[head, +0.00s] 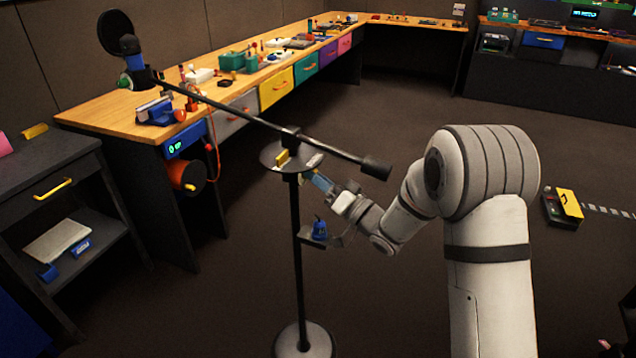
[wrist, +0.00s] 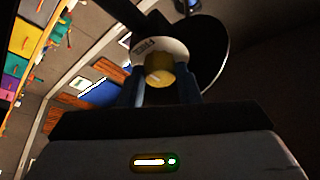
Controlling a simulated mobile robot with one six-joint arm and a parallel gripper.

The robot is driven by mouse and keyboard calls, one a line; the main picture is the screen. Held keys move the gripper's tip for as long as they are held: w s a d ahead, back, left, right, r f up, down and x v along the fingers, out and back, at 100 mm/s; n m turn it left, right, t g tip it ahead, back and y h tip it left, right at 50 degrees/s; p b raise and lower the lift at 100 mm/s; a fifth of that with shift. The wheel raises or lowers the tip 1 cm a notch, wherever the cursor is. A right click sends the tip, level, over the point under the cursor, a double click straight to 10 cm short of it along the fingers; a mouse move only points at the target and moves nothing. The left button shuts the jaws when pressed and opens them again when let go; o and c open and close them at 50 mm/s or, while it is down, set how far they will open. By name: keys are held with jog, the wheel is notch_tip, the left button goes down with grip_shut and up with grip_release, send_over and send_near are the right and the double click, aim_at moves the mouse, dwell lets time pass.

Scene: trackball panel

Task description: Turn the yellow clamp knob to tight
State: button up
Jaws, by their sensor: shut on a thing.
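The yellow clamp knob (wrist: 159,72) shows in the wrist view, in front of a pale dial plate (wrist: 174,46) lettered "FREE". A light mark is on the knob's face, towards its lower left. My gripper (wrist: 161,88) has a blue finger on each side of the knob and is shut on it. In the head view my gripper (head: 312,178) reaches the stand (head: 296,240) just below its round plate (head: 270,155). A small yellow piece (head: 283,158) stands on that plate; I cannot tell whether it belongs to the knob. The word for tight is not readable.
A long dark boom (head: 235,113) crosses the stand's top, with a round black head at upper left and a weight (head: 376,168) near my arm. A small shelf with a blue object (head: 319,228) sits below my gripper. A cluttered workbench (head: 130,118) stands behind.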

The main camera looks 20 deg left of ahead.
jog(key=n+g+b, duration=0.4)
jog(key=n+b, duration=0.2)
jog(key=n, duration=0.3)
jog(key=w+n+g+h+b, duration=0.1)
jog(key=n+g+b, duration=0.3)
jog(key=n+b, duration=0.3)
jog(key=n+g+b, duration=0.4)
jog(key=n+b, duration=0.3)
jog(key=n, duration=0.5)
jog(key=shift+w+d+r+n, duration=0.1)
jog(key=shift+w+r+n, duration=0.05)
jog(key=shift+n, duration=0.25)
jog(key=o, duration=0.7)
jog(key=r+p+v, duration=0.1)
jog(key=p+v, duration=0.1)
jog(key=v, duration=0.5)
jog(key=shift+w+d+f, duration=0.2)
jog(key=shift+d+f, duration=0.2)
